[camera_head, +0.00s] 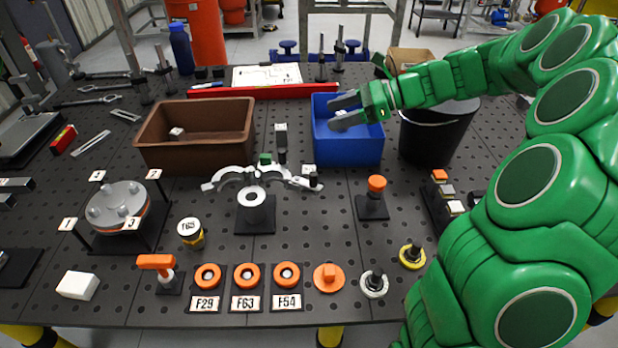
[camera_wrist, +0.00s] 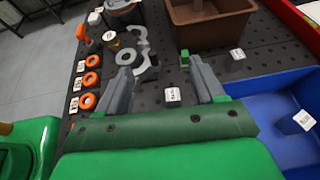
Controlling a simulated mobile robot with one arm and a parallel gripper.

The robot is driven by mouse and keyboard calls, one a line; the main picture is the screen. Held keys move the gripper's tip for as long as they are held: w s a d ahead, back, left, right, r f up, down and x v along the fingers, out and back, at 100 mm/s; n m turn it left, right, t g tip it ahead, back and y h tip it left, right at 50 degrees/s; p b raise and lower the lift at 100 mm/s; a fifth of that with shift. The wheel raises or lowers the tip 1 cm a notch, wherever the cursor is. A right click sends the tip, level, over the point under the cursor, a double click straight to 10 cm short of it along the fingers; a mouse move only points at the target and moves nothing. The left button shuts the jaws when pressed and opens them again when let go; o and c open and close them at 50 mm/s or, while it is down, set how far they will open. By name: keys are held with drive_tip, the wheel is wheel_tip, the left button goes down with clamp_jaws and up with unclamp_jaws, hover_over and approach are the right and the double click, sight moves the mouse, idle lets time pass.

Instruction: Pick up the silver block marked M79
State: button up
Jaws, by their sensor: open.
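My gripper (camera_head: 338,111) is open and empty, above the blue bin in the head view. In the wrist view its two grey fingers (camera_wrist: 160,66) stand wide apart. I cannot read M79 on any block. A small pale block with dark marks (camera_wrist: 172,95) shows between the fingers in the wrist view, below them and apart. A similar pale block (camera_wrist: 237,54) shows beyond the right finger. A third, marked pale block (camera_wrist: 304,120) lies in the blue bin (camera_wrist: 265,95). I cannot tell which is the silver one.
A brown bin (camera_head: 152,140) with a small block (camera_head: 177,132) stands left of the blue bin (camera_head: 350,153). A black bucket (camera_head: 425,140) stands right. Posts and a curved grey part (camera_head: 232,178) lie in front. Orange rings (camera_head: 247,275) line the front edge.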

approach(309, 169)
drive_tip(key=shift+a+f, duration=1.05)
drive_tip(key=shift+x, duration=3.85)
drive_tip(key=shift+w+r, duration=0.15)
drive_tip(key=shift+r, duration=0.05)
drive_tip(key=c, duration=1.2)
